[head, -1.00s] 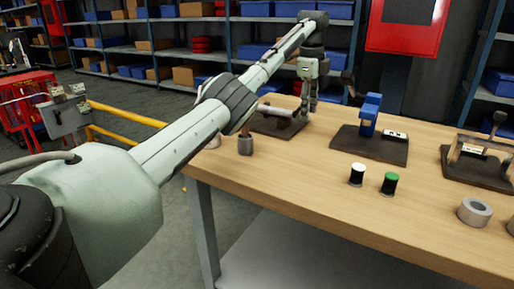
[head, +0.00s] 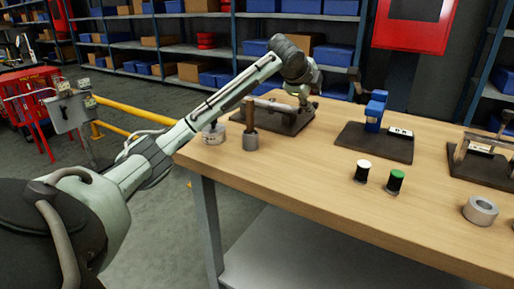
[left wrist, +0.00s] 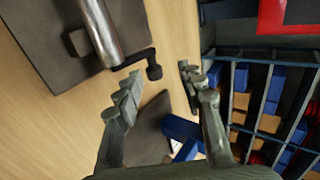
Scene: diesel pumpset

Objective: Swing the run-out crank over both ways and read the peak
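The run-out fixture (head: 285,122) is a dark plate at the back left of the bench, carrying a pale metal shaft (head: 274,104). In the left wrist view the shaft (left wrist: 103,32) ends in a small dark crank (left wrist: 135,60) with a round knob (left wrist: 153,71). My left gripper (head: 304,98) is at the shaft's right end, its fingers partly hidden by my wrist. In the left wrist view my left gripper (left wrist: 158,88) is open, with the knob near the gap between the fingertips; contact is not clear. No dial reading is legible. My right gripper is out of view.
A blue stand on a dark plate (head: 372,143), white-topped (head: 362,172) and green-topped (head: 395,182) cylinders, a grey ring (head: 480,210) and another fixture (head: 485,160) stand to the right. A wooden-handled tool (head: 250,128) stands at the left edge.

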